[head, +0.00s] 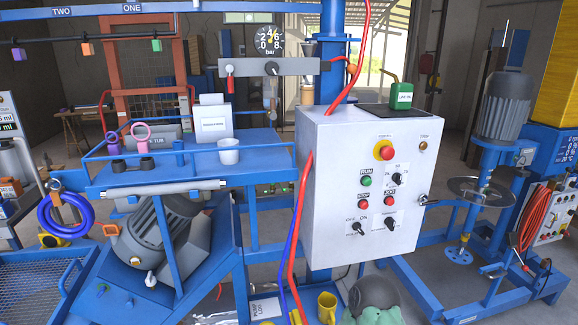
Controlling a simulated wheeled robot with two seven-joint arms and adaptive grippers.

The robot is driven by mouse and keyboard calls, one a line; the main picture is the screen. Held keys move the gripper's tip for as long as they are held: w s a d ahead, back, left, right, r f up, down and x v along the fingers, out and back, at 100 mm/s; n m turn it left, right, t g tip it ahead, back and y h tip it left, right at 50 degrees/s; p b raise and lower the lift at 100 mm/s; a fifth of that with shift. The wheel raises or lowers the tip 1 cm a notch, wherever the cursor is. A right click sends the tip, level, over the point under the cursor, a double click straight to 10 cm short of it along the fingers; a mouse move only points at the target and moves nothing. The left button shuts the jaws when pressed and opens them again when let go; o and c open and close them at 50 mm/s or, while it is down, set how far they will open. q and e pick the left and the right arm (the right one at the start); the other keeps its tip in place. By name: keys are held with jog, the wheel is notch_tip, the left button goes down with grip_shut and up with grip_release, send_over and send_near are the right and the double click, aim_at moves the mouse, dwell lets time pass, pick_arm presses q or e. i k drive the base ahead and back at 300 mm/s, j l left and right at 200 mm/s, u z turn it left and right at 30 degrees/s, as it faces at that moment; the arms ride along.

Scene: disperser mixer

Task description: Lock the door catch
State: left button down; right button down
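A white control cabinet (340,225) stands in the middle of the head view, its front door flat against the box as far as I can tell. A small metal catch with a round end (424,200) sticks out at the cabinet's right edge, about half way up. It looks like the door catch, but I cannot tell whether it is locked. Neither of my grippers is in view, and nothing is seen touching the cabinet door or the catch.
The door carries a red emergency button (384,151), smaller buttons and rotary switches. Red and blue hoses hang along its left edge. A mixer with a disc (480,190) stands close on the right. A blue bench (190,170) is on the left. A green can (401,96) stands on top.

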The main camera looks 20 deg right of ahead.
aim_at(423, 199)
jog(key=i+l+z, duration=0.1)
jog(key=z, duration=0.75)
jog(key=i+z, duration=0.15)
jog(key=z, duration=0.3)
jog(key=i+z, duration=0.1)
jog(key=z, duration=0.3)
jog(key=i+l+u, duration=0.1)
jog(key=u, duration=0.55)
jog(key=i+l+u, duration=0.25)
jog(key=l, duration=0.25)
jog(key=l+u, duration=0.25)
jog(key=l, duration=0.25)
jog(key=l+u, duration=0.3)
jog(key=l, duration=0.2)
jog(key=i+l, duration=0.1)
jog(key=l, duration=0.45)
